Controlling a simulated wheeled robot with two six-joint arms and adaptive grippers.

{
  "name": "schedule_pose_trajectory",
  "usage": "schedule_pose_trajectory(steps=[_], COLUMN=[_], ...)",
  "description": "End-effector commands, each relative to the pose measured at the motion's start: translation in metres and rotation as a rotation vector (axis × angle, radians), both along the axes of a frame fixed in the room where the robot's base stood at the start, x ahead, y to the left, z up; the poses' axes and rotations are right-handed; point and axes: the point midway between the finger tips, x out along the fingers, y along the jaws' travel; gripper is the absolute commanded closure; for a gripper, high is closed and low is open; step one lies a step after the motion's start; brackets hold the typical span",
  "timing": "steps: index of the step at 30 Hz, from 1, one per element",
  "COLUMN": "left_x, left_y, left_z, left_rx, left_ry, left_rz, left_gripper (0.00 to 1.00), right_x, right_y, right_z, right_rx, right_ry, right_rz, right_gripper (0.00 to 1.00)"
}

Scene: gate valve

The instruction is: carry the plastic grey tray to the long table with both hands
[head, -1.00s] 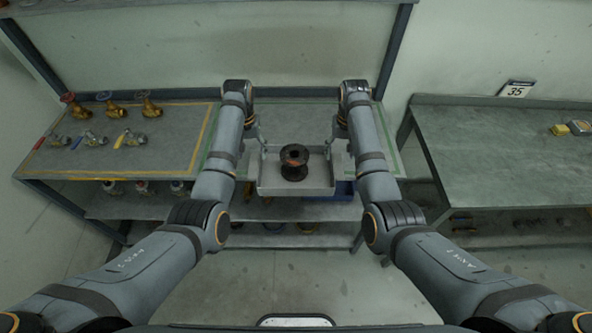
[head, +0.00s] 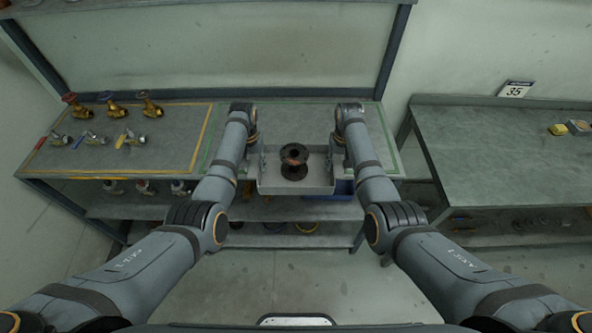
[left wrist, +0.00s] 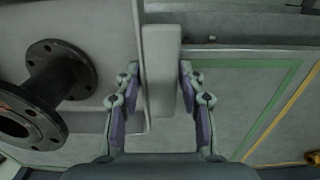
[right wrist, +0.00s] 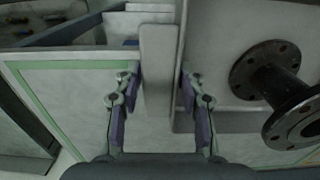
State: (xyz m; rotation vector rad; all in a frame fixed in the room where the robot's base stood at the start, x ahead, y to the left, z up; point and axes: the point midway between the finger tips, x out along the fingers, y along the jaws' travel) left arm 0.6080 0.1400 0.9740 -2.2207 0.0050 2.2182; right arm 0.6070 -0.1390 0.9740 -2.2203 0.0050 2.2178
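The grey tray (head: 297,186) sits at the front edge of the bench in the middle of the head view. A dark flanged spool (head: 294,160) stands in it; it also shows in the left wrist view (left wrist: 62,73) and the right wrist view (right wrist: 268,78). My left gripper (left wrist: 158,85) is open, its fingers on either side of the tray's left handle (left wrist: 160,60), with narrow gaps. My right gripper (right wrist: 160,88) is open likewise around the right handle (right wrist: 158,65). In the head view my wrists partly hide the tray's sides.
The bench (head: 180,160) carries several brass and steel valves (head: 115,110) at left, inside a yellow outline. A separate grey-green table (head: 500,155) stands at right with small yellow and grey items, a gap between them. A blue bin (head: 343,188) is below the bench top.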

Motion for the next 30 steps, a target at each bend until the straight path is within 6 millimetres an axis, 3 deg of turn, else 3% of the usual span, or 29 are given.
schedule_pose_trajectory(steps=[1,8,20,30], left_x=[0.000,0.000,0.001,0.001], left_y=[0.000,0.000,0.000,0.001], left_z=[0.000,0.000,0.006,0.041], left_rx=[0.000,0.001,0.001,0.002], left_ry=[0.000,0.000,-0.004,-0.003], left_rz=[0.000,0.000,0.000,0.000], left_gripper=[0.71,1.00,1.00,1.00], right_x=[0.000,0.000,0.001,0.001], right_y=[0.000,0.000,0.000,-0.001], right_z=[0.000,0.000,0.006,0.041], right_rx=[0.000,0.000,-0.001,-0.002], right_ry=[0.000,0.000,-0.004,-0.004], right_rz=[0.000,0.000,0.000,0.000], right_gripper=[0.71,1.00,1.00,1.00])
